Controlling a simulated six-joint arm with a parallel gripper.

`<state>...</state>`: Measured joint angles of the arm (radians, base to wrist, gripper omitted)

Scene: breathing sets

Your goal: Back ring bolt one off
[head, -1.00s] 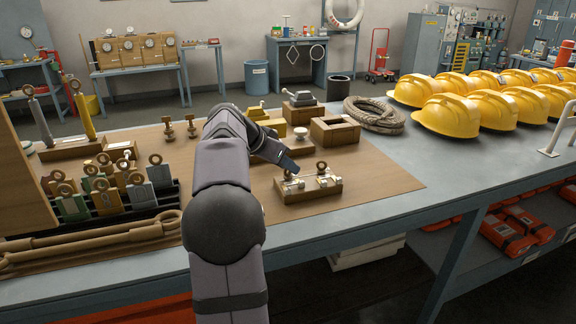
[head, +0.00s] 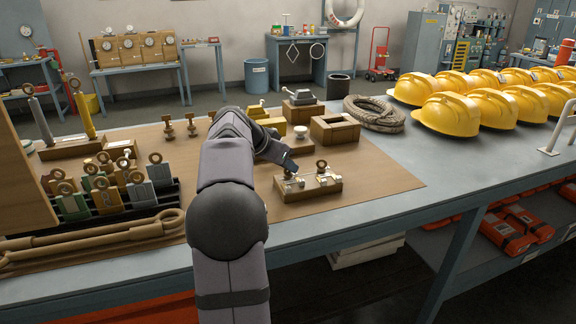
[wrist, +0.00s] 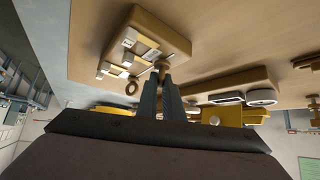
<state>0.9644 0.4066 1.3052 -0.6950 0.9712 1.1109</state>
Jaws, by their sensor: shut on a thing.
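A wooden block (head: 310,190) sits on the brown mat, with two ring bolts and small pale metal fittings on top. My gripper (head: 289,172) reaches down over the left end of the block. In the wrist view its fingers (wrist: 163,78) are shut on the left ring bolt (wrist: 161,65), whose ring is mostly hidden between the fingers. The other ring bolt (head: 321,167) stands upright to the right, and its ring (wrist: 131,88) shows beside the fingers in the wrist view. I cannot tell how far the held bolt sits in the block.
A rack of ringed tags (head: 105,190) stands at the left. Yellow helmets (head: 463,117) fill the right rear. The mat right of the block is bare.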

